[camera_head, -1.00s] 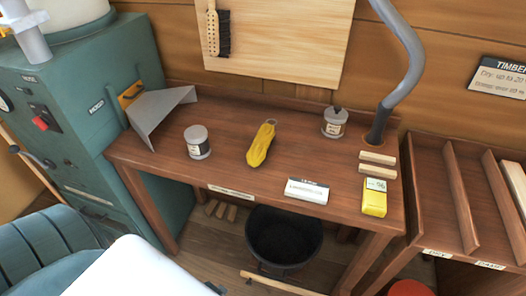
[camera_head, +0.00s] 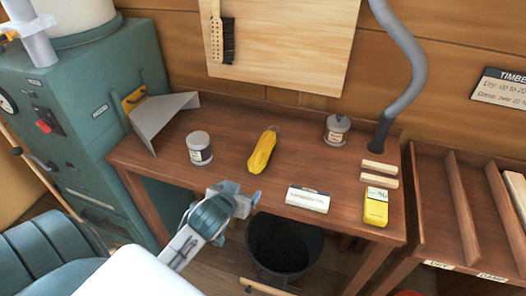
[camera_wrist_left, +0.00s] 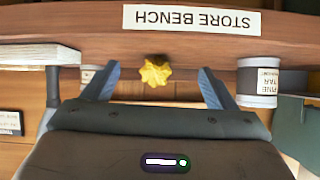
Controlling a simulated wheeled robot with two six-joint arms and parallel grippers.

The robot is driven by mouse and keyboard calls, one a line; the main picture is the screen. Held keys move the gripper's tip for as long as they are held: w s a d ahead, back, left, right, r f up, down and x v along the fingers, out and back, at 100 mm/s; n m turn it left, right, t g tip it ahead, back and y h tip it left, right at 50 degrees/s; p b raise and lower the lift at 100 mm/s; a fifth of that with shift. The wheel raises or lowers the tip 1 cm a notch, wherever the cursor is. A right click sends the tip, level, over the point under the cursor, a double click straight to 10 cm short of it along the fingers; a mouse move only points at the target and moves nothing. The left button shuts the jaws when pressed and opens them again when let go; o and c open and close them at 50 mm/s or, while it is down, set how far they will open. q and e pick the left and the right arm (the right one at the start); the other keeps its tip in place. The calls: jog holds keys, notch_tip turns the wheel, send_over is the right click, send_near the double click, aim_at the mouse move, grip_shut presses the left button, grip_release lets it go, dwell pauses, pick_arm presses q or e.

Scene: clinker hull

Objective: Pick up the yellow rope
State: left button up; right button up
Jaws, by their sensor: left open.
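The yellow rope (camera_head: 262,150) is a tied bundle lying on the wooden bench (camera_head: 330,163), near its middle. In the left wrist view the rope (camera_wrist_left: 155,71) shows end-on, between my two fingers and beyond them. My left gripper (camera_head: 236,195) is at the front edge of the bench, in front of the rope and apart from it. Its fingers (camera_wrist_left: 155,88) are spread with nothing between them. My right gripper is not in view.
A labelled tin (camera_head: 199,147) stands left of the rope, and another jar (camera_head: 336,129) stands behind right. A white card (camera_head: 307,199) and a yellow box (camera_head: 376,207) are at the front right. A black bucket (camera_head: 283,245) is below the bench.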

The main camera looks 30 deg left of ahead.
pick_arm(q)
jog(key=t, duration=0.2)
send_near(257, 160)
jog(key=shift+w+a+f+n, duration=0.15)
jog(key=shift+w+a+f, duration=0.2)
jog(key=shift+w, duration=0.15)
jog(key=shift+w+a+f+n, duration=0.15)
jog(key=shift+w+a+f, duration=0.1)
jog(key=shift+w+a, duration=0.2)
jog(key=p+x, duration=0.1)
jog(key=x, duration=0.3)
jog(key=shift+d, duration=0.15)
jog(key=shift+w+f, duration=0.25)
jog(key=shift+w, duration=0.15)
jog(key=x, duration=0.2)
jog(key=p+x, duration=0.1)
jog(key=x, duration=0.1)
jog(key=shift+d+f+p, duration=0.15)
jog(key=shift+f+p, duration=0.15)
jog(key=shift+w+f, duration=0.25)
jog(key=shift+w, duration=0.1)
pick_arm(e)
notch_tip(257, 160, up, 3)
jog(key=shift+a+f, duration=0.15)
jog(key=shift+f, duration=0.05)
pick_arm(q)
jog(key=shift+s, duration=0.1)
jog(key=c, duration=1.2)
jog(key=shift+r, duration=0.1)
